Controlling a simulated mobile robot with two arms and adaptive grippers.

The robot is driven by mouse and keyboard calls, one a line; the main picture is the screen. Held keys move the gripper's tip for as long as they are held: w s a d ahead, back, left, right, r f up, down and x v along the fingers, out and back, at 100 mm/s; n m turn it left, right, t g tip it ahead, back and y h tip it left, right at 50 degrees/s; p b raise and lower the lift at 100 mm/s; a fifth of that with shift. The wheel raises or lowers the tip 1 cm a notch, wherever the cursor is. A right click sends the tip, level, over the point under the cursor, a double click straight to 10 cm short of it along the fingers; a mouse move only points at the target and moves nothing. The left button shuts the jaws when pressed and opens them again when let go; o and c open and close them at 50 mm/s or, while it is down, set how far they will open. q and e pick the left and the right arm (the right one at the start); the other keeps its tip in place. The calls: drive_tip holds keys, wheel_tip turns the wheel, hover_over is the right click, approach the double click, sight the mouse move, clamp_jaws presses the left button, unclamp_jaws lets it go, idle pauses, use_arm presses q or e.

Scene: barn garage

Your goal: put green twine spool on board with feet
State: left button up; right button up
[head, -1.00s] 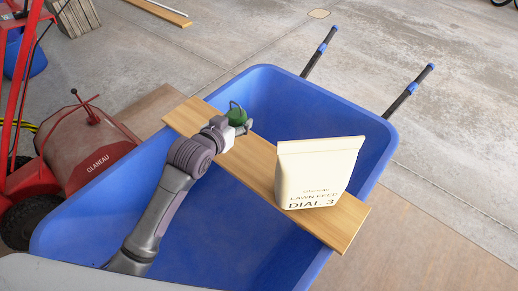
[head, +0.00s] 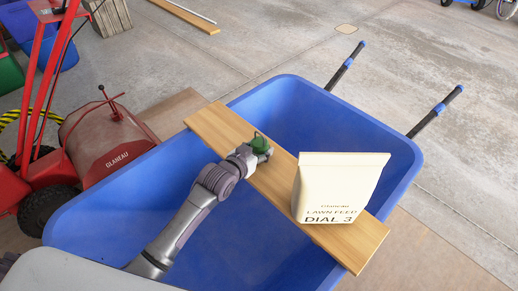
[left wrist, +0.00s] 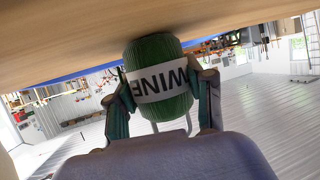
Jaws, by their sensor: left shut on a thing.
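The green twine spool (head: 260,143) is in my left gripper (head: 256,151), over the far-left half of the wooden board (head: 218,123). The board lies across the blue wheelbarrow tray; no feet show on it. In the left wrist view the spool (left wrist: 160,60) has a pale label with dark letters and sits between the two fingers of my left gripper (left wrist: 163,84), which are shut on it. The board (left wrist: 60,45) fills the top of that view, right beside the spool's end; I cannot tell whether they touch. My right gripper is out of view.
A cream lawn feed bag (head: 335,188) stands on the board's near-right half. The blue wheelbarrow (head: 300,95) surrounds the board. A red roller machine (head: 105,143) stands at the left. Bare board lies on the left end and between spool and bag.

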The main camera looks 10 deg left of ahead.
use_arm(q)
drive_tip(key=shift+f, duration=0.1)
drive_tip(key=o, duration=1.2)
drive_tip(key=shift+s+a+r, duration=0.1)
drive_tip(key=shift+s+r, duration=0.15)
drive_tip(key=p+v, duration=0.1)
drive_tip(key=v, duration=1)
drive_tip(key=shift+s, duration=0.25)
